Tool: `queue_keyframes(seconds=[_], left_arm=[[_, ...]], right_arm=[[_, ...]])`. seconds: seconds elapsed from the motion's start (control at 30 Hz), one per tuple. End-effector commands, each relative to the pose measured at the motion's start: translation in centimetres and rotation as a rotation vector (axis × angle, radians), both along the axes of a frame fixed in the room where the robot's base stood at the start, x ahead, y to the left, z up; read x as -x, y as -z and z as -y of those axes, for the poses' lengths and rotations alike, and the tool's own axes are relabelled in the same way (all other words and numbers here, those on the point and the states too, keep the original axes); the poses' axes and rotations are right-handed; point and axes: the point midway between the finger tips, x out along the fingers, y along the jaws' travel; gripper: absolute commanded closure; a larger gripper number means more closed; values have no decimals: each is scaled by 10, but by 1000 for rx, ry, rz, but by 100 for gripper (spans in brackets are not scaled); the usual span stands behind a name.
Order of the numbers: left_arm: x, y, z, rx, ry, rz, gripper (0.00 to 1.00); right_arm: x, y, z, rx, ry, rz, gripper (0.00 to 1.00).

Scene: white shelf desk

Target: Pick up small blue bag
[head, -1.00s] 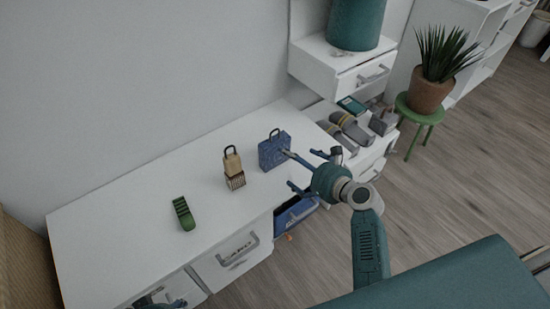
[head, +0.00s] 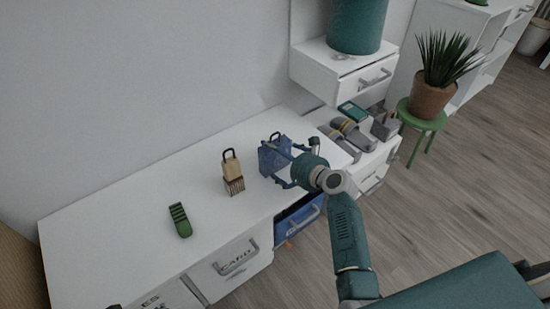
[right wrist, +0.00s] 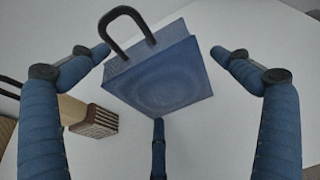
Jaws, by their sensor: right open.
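The small blue bag (head: 268,157) with a dark handle stands upright on the white desk top, right of the tan bag. My right gripper (head: 284,166) is at its right side, with fingers spread around it; they partly cover the bag. In the right wrist view the bag (right wrist: 172,85) lies between the open fingers (right wrist: 160,72), two at its sides and one below. A visible gap shows between the bag and the right-hand finger; contact on the other side is unclear. My left gripper is not clearly in view.
A tan bag on a brown slatted block (head: 233,174) stands left of the blue bag. A green object (head: 180,220) lies farther left. Grey slippers (head: 350,137) sit on the lower shelf at right. A blue drawer (head: 300,214) is open below the desk edge.

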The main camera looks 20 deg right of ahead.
Motion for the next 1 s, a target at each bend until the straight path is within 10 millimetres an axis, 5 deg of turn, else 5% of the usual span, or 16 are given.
queue_keyframes(seconds=[0.13,0.43,1.0], left_arm=[[0,0,0,0,0,0,48],[0,0,0,0,0,0,48],[-1,-3,0,0,0,3,48]], right_arm=[[0,-1,0,0,0,0,2],[1,0,0,1,0,-2,58],[2,-6,-1,2,-3,-6,61]])
